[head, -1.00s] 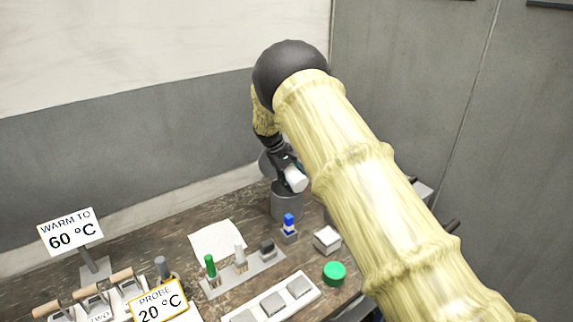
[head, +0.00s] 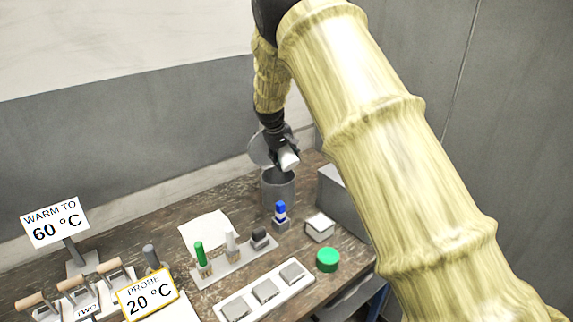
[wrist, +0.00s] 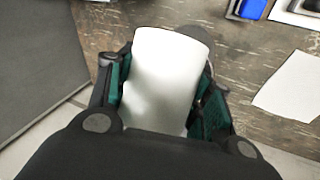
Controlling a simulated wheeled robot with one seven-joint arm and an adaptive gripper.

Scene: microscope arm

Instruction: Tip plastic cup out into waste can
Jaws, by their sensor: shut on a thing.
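The white plastic cup (head: 288,159) is held in my gripper (head: 279,147) above the waste can. In the head view it is tilted, with one end slanting down toward the right. In the wrist view the cup (wrist: 163,80) lies between my two green-padded fingers (wrist: 160,95), which are shut on it. The grey waste can (head: 278,192) stands on the bench directly below, and its dark opening shows under the cup. In the wrist view the cup hides most of what lies below it. I cannot see any contents of the cup.
A blue-capped vial (head: 280,213) stands just in front of the can. A rack with green and white tubes (head: 232,258), a white paper (head: 204,230), a green lid (head: 327,260) and a grey box (head: 342,207) are nearby. The wall is close behind.

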